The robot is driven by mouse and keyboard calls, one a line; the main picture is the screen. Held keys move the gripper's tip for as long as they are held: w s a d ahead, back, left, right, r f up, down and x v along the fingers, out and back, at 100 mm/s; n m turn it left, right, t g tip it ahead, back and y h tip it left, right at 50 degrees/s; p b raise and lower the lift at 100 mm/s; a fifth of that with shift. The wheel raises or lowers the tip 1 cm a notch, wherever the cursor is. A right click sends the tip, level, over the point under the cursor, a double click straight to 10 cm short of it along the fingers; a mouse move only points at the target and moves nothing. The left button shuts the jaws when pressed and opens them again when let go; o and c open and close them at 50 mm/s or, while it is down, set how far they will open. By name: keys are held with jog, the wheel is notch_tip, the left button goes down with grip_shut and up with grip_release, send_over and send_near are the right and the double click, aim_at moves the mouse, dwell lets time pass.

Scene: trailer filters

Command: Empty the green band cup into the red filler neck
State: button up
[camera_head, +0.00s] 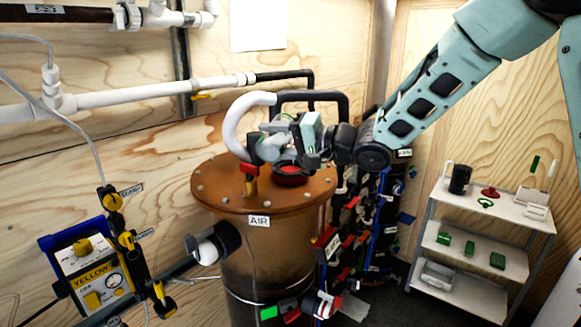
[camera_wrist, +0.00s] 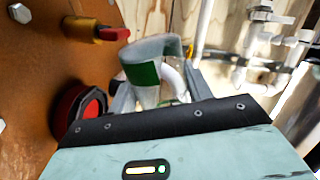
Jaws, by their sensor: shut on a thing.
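My gripper (camera_wrist: 160,95) is shut on the green band cup (camera_wrist: 172,48), a pale see-through cup with a green patch on its side. In the wrist view the cup sits between the two grey fingers and looks tilted. In the head view my gripper (camera_head: 287,138) is above the tank lid, and a pale part that seems to be the cup (camera_head: 269,149) shows there, partly hidden by the gripper. The red filler neck (camera_head: 292,172) is a dark-rimmed red opening on the lid, just below my gripper. It also shows at the left in the wrist view (camera_wrist: 82,108). The cup's contents are not visible.
The rusty tank lid (camera_head: 225,190) carries bolts and a red-handled brass valve (camera_head: 249,172) left of the neck. A white curved pipe (camera_head: 240,120) and a black pipe (camera_head: 320,96) rise close behind my gripper. A shelf rack (camera_head: 470,245) stands at the right.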

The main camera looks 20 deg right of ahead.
aim_at(282, 142)
jog(key=shift+w+d+f+m+p, duration=0.3)
jog(key=shift+m+p, duration=0.6)
jog(key=shift+p, duration=1.4)
jog(key=shift+w+d+f+m+p, duration=0.15)
jog(key=shift+m+p, duration=0.35)
jog(key=shift+p, duration=0.75)
jog(key=shift+w+d+f+m+p, duration=0.15)
jog(key=shift+m+p, duration=0.35)
jog(key=shift+p, duration=0.75)
jog(key=shift+w+d+f+m+g+y+p, duration=0.25)
jog(key=shift+m+p, duration=0.35)
jog(key=shift+p, duration=0.65)
jog(key=shift+w+f+m+g+y+p, duration=0.25)
jog(key=shift+m+p, duration=0.35)
jog(key=shift+p, duration=0.6)
jog(key=shift+w+d+r+m+p, duration=0.15)
jog(key=shift+m+p, duration=0.3)
jog(key=shift+p, duration=0.4)
jog(key=shift+d+r+m+p, duration=0.15)
jog(key=shift+m+p, duration=0.3)
jog(key=shift+p, duration=0.35)
jog(key=shift+w, duration=0.1)
